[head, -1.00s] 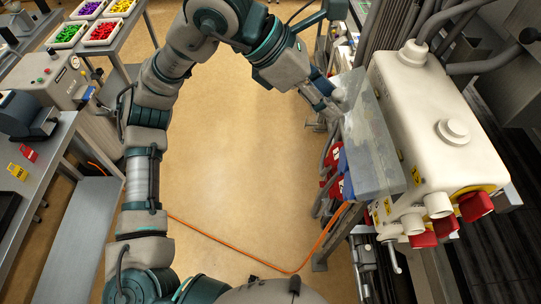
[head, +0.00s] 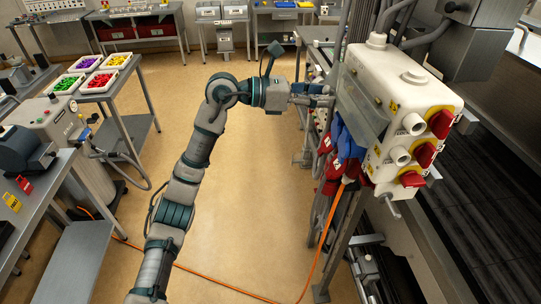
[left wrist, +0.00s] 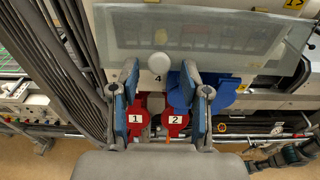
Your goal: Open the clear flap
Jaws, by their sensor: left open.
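The clear flap (head: 362,112) hangs on the left side of the white box (head: 405,75). In the left wrist view the flap (left wrist: 230,35) is a translucent pane across the top, and it looks down. A round white knob (left wrist: 160,62) shows near the flap's lower edge. My left gripper (head: 326,96) is beside the flap. In the left wrist view its fingers (left wrist: 161,80) are open, with the knob between or just beyond the tips; I cannot tell whether they touch it.
Red plugs (left wrist: 176,122) and a blue plug (head: 348,142) hang below the flap. Grey cables (left wrist: 55,55) run at its left. Red switches (head: 440,124) are on the box's front. An orange cable (head: 235,292) crosses the floor.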

